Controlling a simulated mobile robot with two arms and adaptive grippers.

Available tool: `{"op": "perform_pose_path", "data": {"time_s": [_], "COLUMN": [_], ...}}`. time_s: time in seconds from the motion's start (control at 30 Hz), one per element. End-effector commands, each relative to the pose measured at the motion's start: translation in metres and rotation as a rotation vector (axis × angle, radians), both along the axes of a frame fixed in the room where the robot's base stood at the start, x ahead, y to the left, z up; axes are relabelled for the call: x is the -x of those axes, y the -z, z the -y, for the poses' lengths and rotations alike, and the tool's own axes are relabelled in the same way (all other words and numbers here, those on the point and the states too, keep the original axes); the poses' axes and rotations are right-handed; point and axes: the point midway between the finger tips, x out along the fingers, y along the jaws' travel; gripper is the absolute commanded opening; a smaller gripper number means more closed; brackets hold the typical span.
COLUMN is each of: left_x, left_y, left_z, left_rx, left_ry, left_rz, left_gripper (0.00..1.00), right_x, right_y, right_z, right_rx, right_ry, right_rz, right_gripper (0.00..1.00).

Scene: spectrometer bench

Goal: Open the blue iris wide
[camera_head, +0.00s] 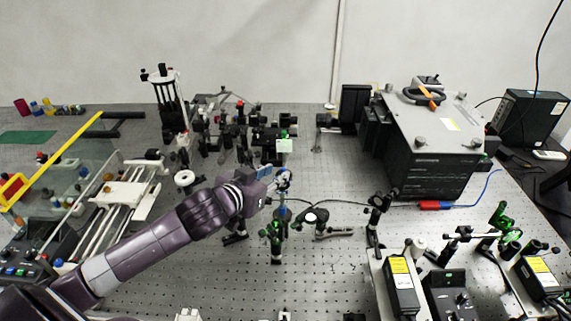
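My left arm reaches in from the lower left, and its purple gripper (272,181) is over the middle of the bench. A small round mount with blue on it, which looks like the blue iris (284,181), stands right at the gripper's fingertips on a post with a blue part below. The gripper partly covers the left side of this area. The fingers are too small to tell whether they are open or shut, or whether they touch the iris. The iris's lever and opening cannot be made out. My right gripper is not in view.
Green-lit mounts (275,240) stand just below the iris, and a dark mount (378,212) stands to its right. Many posts and optics crowd the bench behind. A large dark box (430,150) is at the back right. Bare breadboard (215,285) lies in front.

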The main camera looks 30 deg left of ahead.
Motion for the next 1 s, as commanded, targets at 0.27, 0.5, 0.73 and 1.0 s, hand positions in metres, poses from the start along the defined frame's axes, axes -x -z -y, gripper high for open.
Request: {"op": "perform_pose_path", "data": {"time_s": [0.27,0.5,0.73,1.0], "left_x": [-0.037,-0.048,-0.048,-0.048], "left_y": [0.013,0.019,0.020,0.020], "left_z": [0.000,0.001,0.001,0.001], "left_rx": [0.000,-0.002,-0.002,-0.001], "left_ry": [-0.001,0.000,0.001,-0.001], "left_rz": [0.000,0.000,0.001,0.000], "left_gripper": [0.27,0.27,0.27,0.00], "right_x": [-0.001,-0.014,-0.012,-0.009], "right_y": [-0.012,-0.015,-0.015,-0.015], "right_z": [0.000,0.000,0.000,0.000], "right_rx": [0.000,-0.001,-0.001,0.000], "right_ry": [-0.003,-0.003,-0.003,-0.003], "right_rz": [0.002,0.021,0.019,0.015], "right_gripper": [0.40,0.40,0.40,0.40]}}
